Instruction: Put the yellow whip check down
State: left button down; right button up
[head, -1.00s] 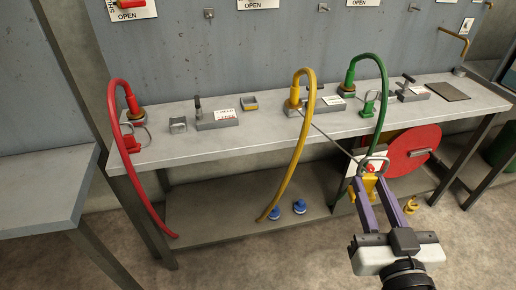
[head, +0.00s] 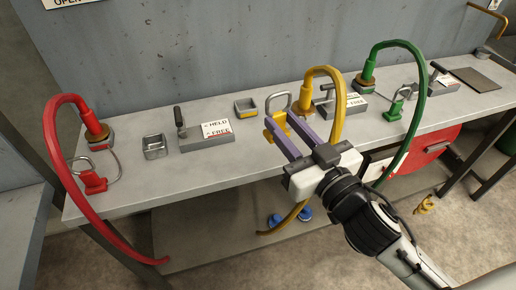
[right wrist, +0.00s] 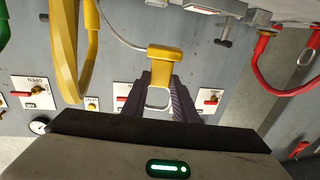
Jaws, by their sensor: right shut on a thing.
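The yellow whip check is a yellow block (head: 274,124) with a metal loop standing up from it. My right gripper (head: 284,133) is shut on it, its two purple fingers on either side. It appears over the front part of the bench, left of the yellow hose (head: 338,100); I cannot tell whether it touches the top. In the right wrist view the yellow block (right wrist: 165,59) sits between the finger ends, with a thin grey cable running from it toward the yellow hose. The left gripper is not in view.
On the bench (head: 215,165) are a small yellow-lined tray (head: 246,107), a plain grey tray (head: 154,147) and a block labelled HELD and FREE (head: 207,136). A red hose (head: 62,180) with a red whip check (head: 92,181) is left, a green hose (head: 415,110) right.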

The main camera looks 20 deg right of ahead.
jog(key=w+b, duration=0.1)
jog(key=w+f+n+y+b, duration=0.1)
jog(key=w+a+y+b, duration=0.1)
jog(key=shift+w+a+f+n+g, duration=0.1)
jog(key=shift+w+f+n+g, duration=0.2)
jog(key=shift+f+n, duration=0.1)
jog(key=w+f+b, duration=0.1)
jog(key=f+b, duration=0.1)
jog(key=w+f+y+b, duration=0.1)
jog(key=f+b, duration=0.1)
jog(key=f, duration=0.1)
jog(key=w+d+f+y+b, duration=0.1)
jog(key=f+b, duration=0.1)
jog(key=f, duration=0.1)
jog(key=shift+w+f+n+g, duration=0.2)
jog(key=shift+w+n+g, duration=0.1)
jog(key=shift+w+n, duration=0.1)
jog(key=shift+f, duration=0.35)
jog(key=shift+f, duration=0.1)
